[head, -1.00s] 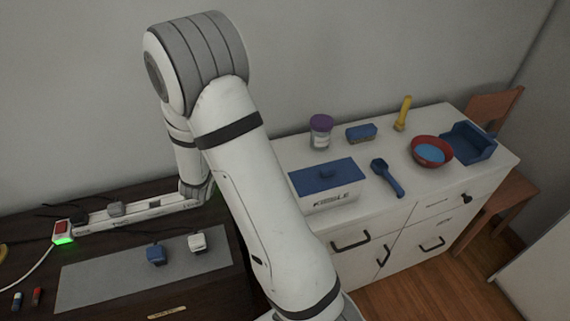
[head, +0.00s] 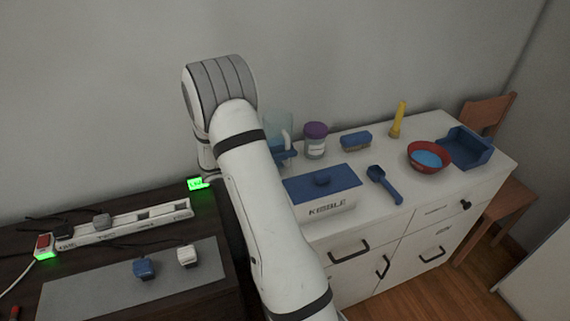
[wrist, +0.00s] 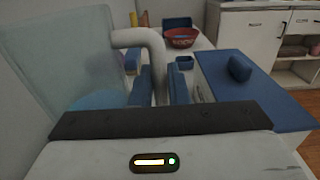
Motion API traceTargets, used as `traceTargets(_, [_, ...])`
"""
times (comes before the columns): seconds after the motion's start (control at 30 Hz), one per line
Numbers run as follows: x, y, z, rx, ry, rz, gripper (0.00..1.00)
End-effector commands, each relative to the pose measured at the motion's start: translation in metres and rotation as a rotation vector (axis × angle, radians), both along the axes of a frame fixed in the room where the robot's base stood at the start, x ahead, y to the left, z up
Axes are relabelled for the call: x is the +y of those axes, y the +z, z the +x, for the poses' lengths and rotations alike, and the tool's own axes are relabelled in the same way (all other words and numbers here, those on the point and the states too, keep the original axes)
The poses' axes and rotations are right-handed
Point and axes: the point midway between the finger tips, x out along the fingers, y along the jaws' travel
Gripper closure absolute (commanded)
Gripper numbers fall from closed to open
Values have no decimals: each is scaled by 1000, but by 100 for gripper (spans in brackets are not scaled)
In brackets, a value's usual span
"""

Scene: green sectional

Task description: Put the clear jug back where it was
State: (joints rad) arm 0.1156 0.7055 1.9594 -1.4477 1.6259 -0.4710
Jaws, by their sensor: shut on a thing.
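The clear jug (head: 279,128) shows at the back left of the white cabinet top in the head view, partly hidden behind my arm. It has a clear body, a pale handle and blue at the bottom. In the wrist view its clear wall (wrist: 70,60) fills the left side and its handle (wrist: 140,38) runs between my fingers. My gripper (wrist: 160,85) is shut on this handle with its blue fingers. The jug looks upright. I cannot tell whether its base touches the cabinet top.
The white cabinet (head: 395,220) holds a blue-lidded box (head: 321,190), a purple-lidded jar (head: 315,142), a brush (head: 356,141), a blue scoop (head: 384,184), a yellow flashlight (head: 398,120), a red bowl (head: 429,157) and a blue bin (head: 466,148). A dark table with a power strip (head: 120,223) stands left.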

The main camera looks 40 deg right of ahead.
Motion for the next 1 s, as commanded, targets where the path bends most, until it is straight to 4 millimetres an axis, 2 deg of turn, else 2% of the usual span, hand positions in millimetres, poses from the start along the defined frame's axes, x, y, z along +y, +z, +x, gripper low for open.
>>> traceTargets(0.17, [0,-12,0,0,0,-2,100])
traceTargets(0.4, [0,-40,0,-1,0,-2,100])
traceTargets(0.77, [-1,-45,0,-3,0,-3,100])
traceTargets(0.8, [-1,-45,0,-2,0,0,82])
traceTargets(1.0, [-1,-44,0,-2,-1,0,66])
